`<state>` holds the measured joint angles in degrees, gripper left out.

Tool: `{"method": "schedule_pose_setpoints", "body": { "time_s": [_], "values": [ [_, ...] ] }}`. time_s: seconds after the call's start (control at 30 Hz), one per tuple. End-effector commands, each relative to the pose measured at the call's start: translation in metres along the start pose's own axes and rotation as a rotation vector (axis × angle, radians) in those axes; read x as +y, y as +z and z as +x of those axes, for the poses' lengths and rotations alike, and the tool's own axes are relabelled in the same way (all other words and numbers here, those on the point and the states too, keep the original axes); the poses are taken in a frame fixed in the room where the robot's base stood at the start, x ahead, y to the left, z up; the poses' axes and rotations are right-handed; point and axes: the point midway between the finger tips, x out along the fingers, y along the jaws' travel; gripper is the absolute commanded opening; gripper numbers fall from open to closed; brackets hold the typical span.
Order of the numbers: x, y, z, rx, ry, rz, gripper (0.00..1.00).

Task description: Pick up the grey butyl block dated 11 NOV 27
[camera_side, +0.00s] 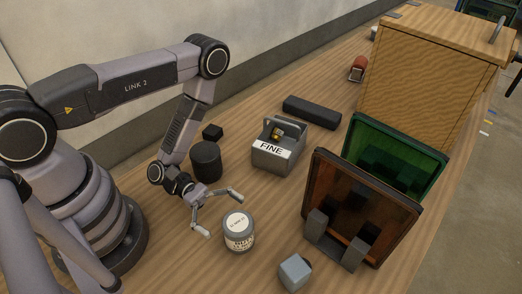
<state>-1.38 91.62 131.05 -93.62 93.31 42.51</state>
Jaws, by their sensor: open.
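A round grey tub (239,232) with a white label and a printed lid stands on the wooden table. Its lettering is too small to read surely. A plain light grey-blue block (294,272) sits to its lower right, with no date visible on it. I cannot tell which of these carries the date 11 NOV 27. My gripper (221,213) is open and empty, with its two fingers spread just to the upper left of the tub. I cannot tell whether a finger touches the tub.
A grey caddy (268,160) marked FINE stands behind. A dark cylinder (205,161), small black block (212,132) and long dark bar (312,112) are nearby. Amber (335,180) and green (425,160) panels and a wooden cabinet (425,75) stand right.

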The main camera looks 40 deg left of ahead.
Motion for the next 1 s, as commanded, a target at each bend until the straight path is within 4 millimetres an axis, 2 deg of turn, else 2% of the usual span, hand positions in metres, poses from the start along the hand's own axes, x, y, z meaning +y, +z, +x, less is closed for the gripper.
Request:
{"method": "schedule_pose_setpoints", "body": {
  "time_s": [0.2, 0.53, 1.0],
  "values": [
    [0.001, -0.002, 0.027, 0.0, -0.004, 0.001, 1.0],
    [0.002, -0.002, 0.033, 0.0, 0.001, 0.002, 1.0],
    [0.002, -0.002, 0.032, 0.0, 0.0, 0.001, 0.4]
  ]
}}
